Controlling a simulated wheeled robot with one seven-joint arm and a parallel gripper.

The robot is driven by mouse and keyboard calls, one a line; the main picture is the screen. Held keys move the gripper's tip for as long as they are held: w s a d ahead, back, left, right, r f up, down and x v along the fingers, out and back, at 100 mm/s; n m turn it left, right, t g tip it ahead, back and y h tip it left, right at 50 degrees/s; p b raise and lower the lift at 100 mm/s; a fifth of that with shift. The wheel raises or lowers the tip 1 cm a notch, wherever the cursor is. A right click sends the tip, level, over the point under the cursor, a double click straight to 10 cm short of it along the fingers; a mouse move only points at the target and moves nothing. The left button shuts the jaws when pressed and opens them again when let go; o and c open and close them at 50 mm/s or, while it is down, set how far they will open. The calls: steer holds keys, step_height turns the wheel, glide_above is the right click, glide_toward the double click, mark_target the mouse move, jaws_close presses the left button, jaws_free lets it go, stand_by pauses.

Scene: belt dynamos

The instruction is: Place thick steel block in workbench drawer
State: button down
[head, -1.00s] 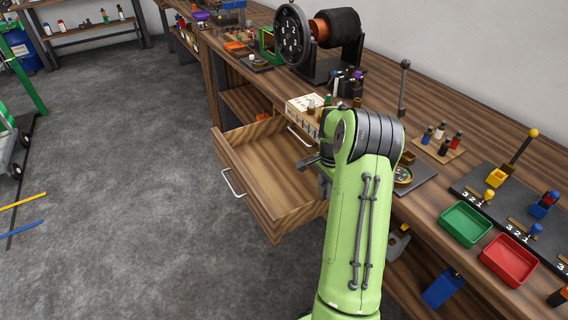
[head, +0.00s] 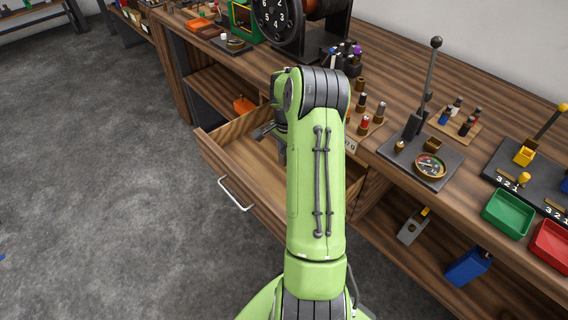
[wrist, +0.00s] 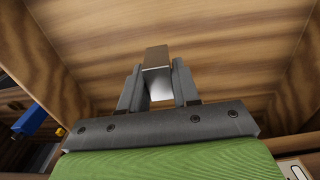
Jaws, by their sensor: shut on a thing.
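The thick steel block (wrist: 157,58) is a shiny grey bar between the two fingers of my gripper (wrist: 157,80) in the wrist view. The gripper is shut on it. The workbench drawer (head: 244,160) is pulled open, and its wooden inside fills much of the wrist view (wrist: 225,45). In the head view my gripper (head: 268,131) is over the drawer, largely hidden behind my green arm, and the block cannot be made out there. I cannot tell whether the block touches the drawer floor.
The benchtop carries a gauge plate with a lever (head: 418,164), a green tray (head: 508,214) and a red tray (head: 552,245). A blue container (head: 467,267) stands on the shelf below. Open floor (head: 110,190) lies left of the drawer.

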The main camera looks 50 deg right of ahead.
step_height(320, 180, down, 8)
steer(key=shift+r+b, duration=0.1)
steer(key=shift+b, duration=1.05)
steer(key=c, duration=1.2)
jaws_free()
steer(key=shift+c, duration=0.2)
steer(key=o, duration=0.4)
steer(key=shift+o, duration=0.2)
